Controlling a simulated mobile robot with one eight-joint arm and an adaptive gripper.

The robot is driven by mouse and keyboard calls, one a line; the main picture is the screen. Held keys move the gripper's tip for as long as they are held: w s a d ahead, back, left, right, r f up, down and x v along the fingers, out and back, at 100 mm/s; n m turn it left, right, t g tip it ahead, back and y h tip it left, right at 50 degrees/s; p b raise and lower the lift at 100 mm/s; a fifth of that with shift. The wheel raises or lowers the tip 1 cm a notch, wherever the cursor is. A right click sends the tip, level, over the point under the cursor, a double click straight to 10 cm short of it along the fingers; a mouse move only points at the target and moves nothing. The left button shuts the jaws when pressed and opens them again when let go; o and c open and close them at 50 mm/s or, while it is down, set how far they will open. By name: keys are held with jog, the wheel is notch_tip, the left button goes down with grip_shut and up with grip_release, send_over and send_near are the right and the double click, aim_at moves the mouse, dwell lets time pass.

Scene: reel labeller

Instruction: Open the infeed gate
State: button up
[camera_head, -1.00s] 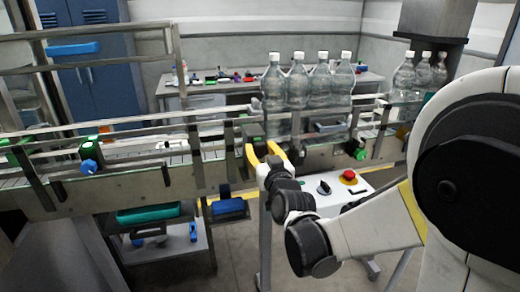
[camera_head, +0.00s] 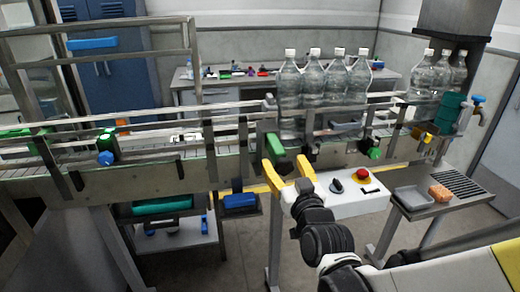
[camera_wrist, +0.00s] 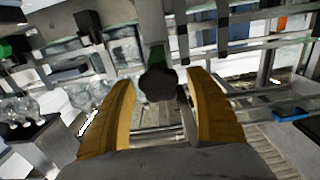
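My gripper (camera_head: 286,163) has yellow fingers spread apart, at the front side of the conveyor. A green handle (camera_head: 276,145) stands just above and beside the left finger, by a grey upright plate (camera_head: 270,122) that looks like the infeed gate, left of the bottles. In the wrist view my gripper (camera_wrist: 160,80) is open, with a dark round knob (camera_wrist: 158,84) on a green stem (camera_wrist: 157,57) in line with the gap between the fingertips. I cannot tell whether the fingers touch it. The plate's far side is hidden.
Clear bottles (camera_head: 325,80) stand on the conveyor (camera_head: 130,185) right of the handle. Another green knob (camera_head: 374,152) is farther right. A side table (camera_head: 440,205) holds a tray and sponge.

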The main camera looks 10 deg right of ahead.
jog(key=s, duration=0.7)
jog(key=shift+s, duration=0.25)
jog(key=s+f+g, duration=0.8)
jog(key=s+g, duration=0.3)
jog(key=s, duration=0.1)
jog(key=shift+f, duration=0.25)
